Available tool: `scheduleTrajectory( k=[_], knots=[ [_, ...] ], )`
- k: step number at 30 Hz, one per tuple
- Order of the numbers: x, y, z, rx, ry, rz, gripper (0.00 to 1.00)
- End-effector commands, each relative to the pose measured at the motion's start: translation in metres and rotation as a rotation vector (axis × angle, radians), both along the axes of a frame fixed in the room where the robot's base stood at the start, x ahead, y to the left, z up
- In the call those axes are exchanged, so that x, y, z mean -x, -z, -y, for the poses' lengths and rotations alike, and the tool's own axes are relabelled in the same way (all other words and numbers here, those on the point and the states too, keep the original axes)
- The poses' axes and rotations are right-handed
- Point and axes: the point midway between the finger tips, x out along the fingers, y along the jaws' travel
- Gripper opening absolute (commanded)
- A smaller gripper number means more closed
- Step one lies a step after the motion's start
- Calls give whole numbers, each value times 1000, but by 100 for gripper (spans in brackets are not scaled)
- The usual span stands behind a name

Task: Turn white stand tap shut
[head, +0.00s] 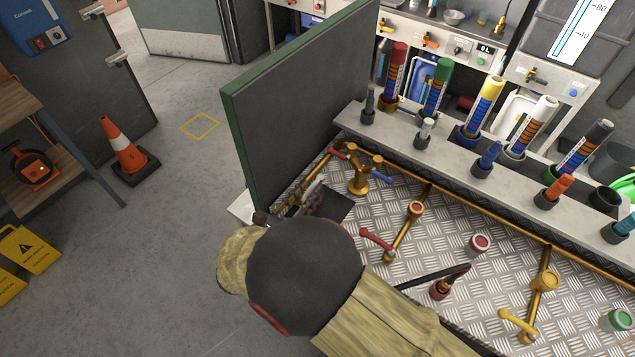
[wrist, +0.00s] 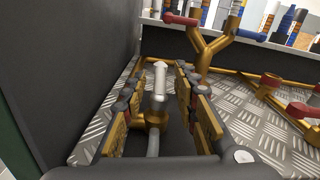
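The white stand tap (wrist: 158,82) shows in the wrist view as a pale lever on a brass body, pointing away from me over the tread-plate bench. My gripper (wrist: 158,92) has its two fingers apart, one on each side of the lever, with visible gaps on both sides. I cannot tell how deep the lever sits between them. In the head view my gripper (head: 305,197) is by the near left corner of the bench, beside the dark upright panel. My arm hides part of it, and a small pale part of the lever (head: 313,186) shows there.
A brass two-way tap (head: 359,178) with red and blue levers stands just right of my gripper. The dark panel (head: 290,100) rises close on the left. A red-lever tap (head: 378,240) and a yellow-lever tap (head: 520,322) lie farther right.

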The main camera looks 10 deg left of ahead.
Motion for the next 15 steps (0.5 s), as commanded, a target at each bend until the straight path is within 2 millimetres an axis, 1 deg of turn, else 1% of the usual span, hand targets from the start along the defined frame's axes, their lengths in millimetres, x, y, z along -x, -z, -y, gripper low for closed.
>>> scheduleTrajectory(
  k=[1,6,10,15],
  knots=[
    [-8,2,4,-1,3,1,29],
    [-27,1,12,-1,2,0,29],
    [-35,0,15,0,1,1,29],
    [-37,0,16,1,0,0,29]
  ],
)
